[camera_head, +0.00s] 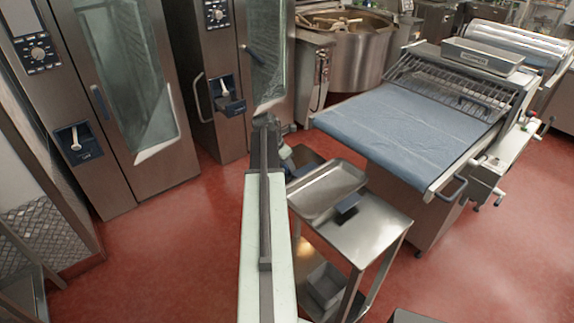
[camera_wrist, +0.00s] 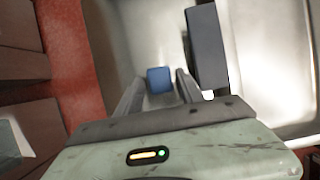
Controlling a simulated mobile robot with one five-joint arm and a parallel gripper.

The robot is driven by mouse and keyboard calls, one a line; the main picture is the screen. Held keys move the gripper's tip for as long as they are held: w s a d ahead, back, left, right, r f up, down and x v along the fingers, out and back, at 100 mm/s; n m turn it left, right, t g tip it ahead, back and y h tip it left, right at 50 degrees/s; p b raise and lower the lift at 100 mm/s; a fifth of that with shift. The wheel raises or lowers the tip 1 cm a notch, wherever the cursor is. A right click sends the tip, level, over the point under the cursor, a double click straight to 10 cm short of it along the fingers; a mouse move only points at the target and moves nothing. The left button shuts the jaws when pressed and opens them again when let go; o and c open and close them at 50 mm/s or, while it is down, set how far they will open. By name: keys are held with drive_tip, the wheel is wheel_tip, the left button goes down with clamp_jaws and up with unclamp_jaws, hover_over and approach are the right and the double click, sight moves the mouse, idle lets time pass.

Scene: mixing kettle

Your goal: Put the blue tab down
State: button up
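The blue tab (camera_wrist: 159,80) is a small blue block in the wrist view. It sits between the two dark fingertips of my gripper (camera_wrist: 160,77). The fingers are apart, with at most a thin gap to the tab on each side. I cannot tell whether they press on it or whether it rests on the pale surface beyond. In the head view my arm reaches out to the left edge of the steel cart (camera_head: 372,234), and my gripper is mostly hidden there.
A metal tray (camera_head: 328,190) lies on the cart, right of my gripper. A dark block (camera_head: 347,204) is at its near edge; a dark block (camera_wrist: 206,47) also shows close beside the right finger. A blue-topped sheeter (camera_head: 410,130) stands right, ovens (camera_head: 125,90) left. Red floor is open at left.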

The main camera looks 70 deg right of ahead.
idle(0.3)
drive_tip(key=p+v, duration=1.1)
drive_tip(key=v, duration=0.1)
drive_tip(key=shift+r, duration=0.15)
